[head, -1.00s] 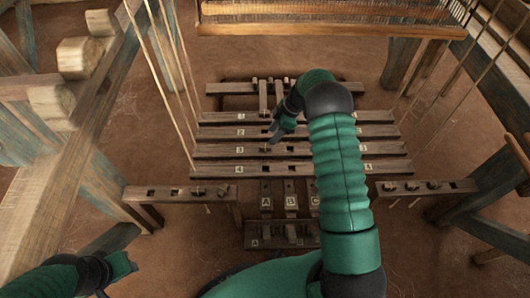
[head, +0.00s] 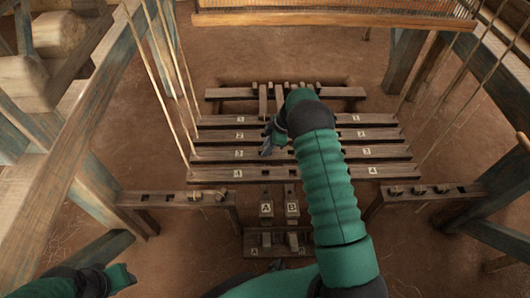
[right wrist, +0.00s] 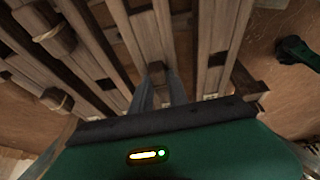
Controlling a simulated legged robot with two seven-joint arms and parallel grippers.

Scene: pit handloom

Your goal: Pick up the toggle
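My right gripper (head: 267,150) hangs over the left-middle part of the numbered slats, near the slat marked 3 (head: 328,154). In the right wrist view its two fingers (right wrist: 160,85) point down at the slats with a gap between them. A small brown wooden piece (right wrist: 155,68) shows at the fingertips; I cannot tell whether it is a toggle or part of a slat, or whether the fingers touch it. Roundish wooden toggles with cord (right wrist: 51,38) show at the left of that view. My left gripper (head: 122,277) is low at the left, away from the slats; its fingers are unclear.
A left side bar (head: 170,198) and a right side bar (head: 460,190) carry small pegs. Cords (head: 178,80) hang at both sides of the slats. Pedals marked A and B (head: 292,208) lie in front. A loom frame post (head: 75,110) stands left.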

